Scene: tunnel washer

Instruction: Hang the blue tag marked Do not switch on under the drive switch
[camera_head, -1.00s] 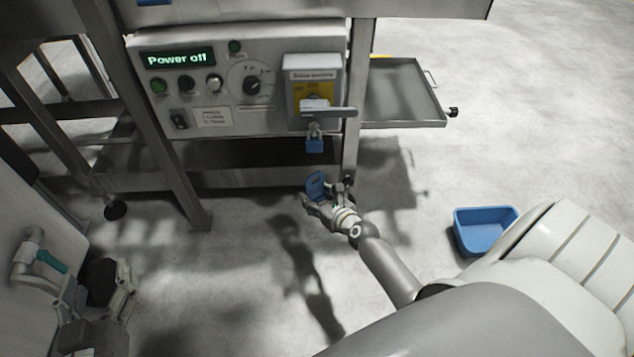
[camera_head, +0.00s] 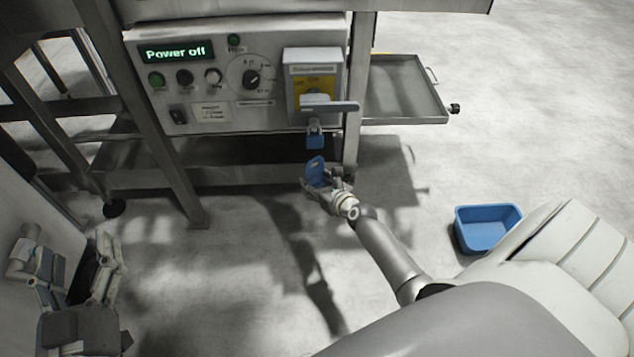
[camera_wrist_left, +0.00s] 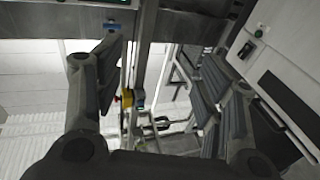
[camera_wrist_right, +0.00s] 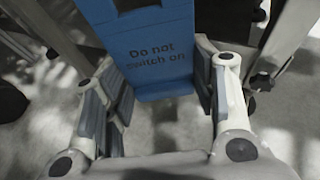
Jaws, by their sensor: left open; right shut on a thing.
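The blue tag (camera_head: 315,171) is held upright in my right gripper (camera_head: 326,184), just below and in front of the control panel. In the right wrist view the tag (camera_wrist_right: 152,45) reads "Do not switch on" and stands between the fingers of my shut right gripper (camera_wrist_right: 160,100). The drive switch (camera_head: 314,88) is a grey and yellow box with a grey handle at the panel's right end. A blue padlock (camera_head: 315,140) hangs under the handle, a little above the tag and apart from it. My left gripper (camera_head: 75,285) is open and empty at lower left; it also shows in the left wrist view (camera_wrist_left: 155,100).
The panel (camera_head: 210,112) shows "Power off" above several knobs and buttons. A metal tray (camera_head: 400,118) sticks out right of the panel. A blue bin (camera_head: 488,247) stands on the floor at right. Steel legs (camera_head: 168,160) stand left of my right gripper.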

